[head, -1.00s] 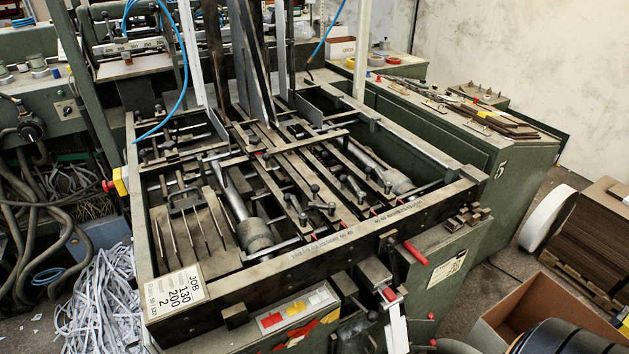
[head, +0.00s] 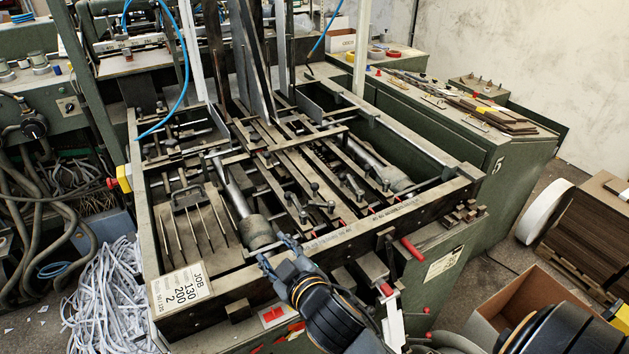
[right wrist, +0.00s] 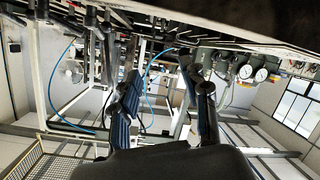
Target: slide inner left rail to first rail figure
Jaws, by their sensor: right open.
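The feeder's long metal rails (head: 283,178) run from the upright plates at the back toward the front bar (head: 350,229). I cannot tell for certain which one is the inner left rail. Small knobs and clamps (head: 316,200) sit on the rails. The front bar carries printed figures (head: 327,238), too small to read. My right gripper (head: 277,252) is open and empty, over the front bar, left of the printed figures and apart from the rails. Its two fingers also show spread in the right wrist view (right wrist: 166,95). My left gripper is not in view.
A job card (head: 180,291) lies at the feeder's front left corner. Red-ended handles (head: 412,248) stick out at the front. A cardboard box (head: 530,305) stands at the lower right, shredded paper (head: 105,300) at the left. A grey cylinder (head: 258,232) lies inside the frame.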

